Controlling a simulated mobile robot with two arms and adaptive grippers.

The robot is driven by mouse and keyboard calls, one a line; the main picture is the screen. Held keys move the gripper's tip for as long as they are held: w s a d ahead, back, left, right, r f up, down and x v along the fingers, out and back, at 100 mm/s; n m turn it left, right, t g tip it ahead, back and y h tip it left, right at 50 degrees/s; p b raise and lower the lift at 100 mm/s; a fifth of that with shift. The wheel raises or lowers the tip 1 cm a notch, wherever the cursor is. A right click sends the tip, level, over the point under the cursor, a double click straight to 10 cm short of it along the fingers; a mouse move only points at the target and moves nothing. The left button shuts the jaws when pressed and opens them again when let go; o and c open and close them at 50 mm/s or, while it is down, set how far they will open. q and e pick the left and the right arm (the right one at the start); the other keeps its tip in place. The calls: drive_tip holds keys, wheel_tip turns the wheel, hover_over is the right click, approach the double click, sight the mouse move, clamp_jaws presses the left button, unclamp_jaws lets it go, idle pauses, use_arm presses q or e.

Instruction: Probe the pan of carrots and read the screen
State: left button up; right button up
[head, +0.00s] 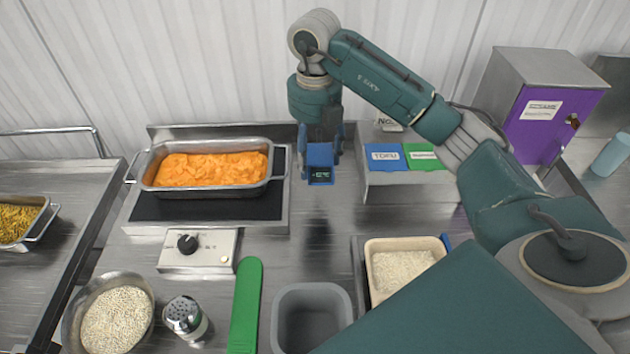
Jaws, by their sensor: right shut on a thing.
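The pan of carrots (145,172) is a steel pan with two handles, filled with orange mash-like carrots (213,168). It stands on a black hot plate at the back left. My right gripper (320,148) points down to the right of the pan, apart from it. It is shut on a blue probe thermometer (320,158). The thermometer's small dark screen (320,175) faces me and shows pale characters that look to end in °C; I cannot read a sure value. I see no probe tip. My left gripper is out of view.
A control box with a knob (187,244) sits before the hot plate (190,208). In front are a grain bowl (66,318), shaker (184,318), green strip (245,305), grey bin (312,290) and rice tray (372,247). Blue (383,155) and green labelled blocks (424,157) lie right.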

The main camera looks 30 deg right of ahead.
sight(315, 156)
wheel_tip(315, 156, up, 7)
drive_tip(key=shift+r+p, duration=0.1)
drive_tip(key=shift+p, duration=0.2)
drive_tip(key=shift+r+p, duration=0.45)
drive_tip(key=shift+r, duration=0.25)
wheel_tip(315, 156, up, 5)
drive_tip(key=p, duration=0.4)
drive_tip(key=shift+p, duration=0.3)
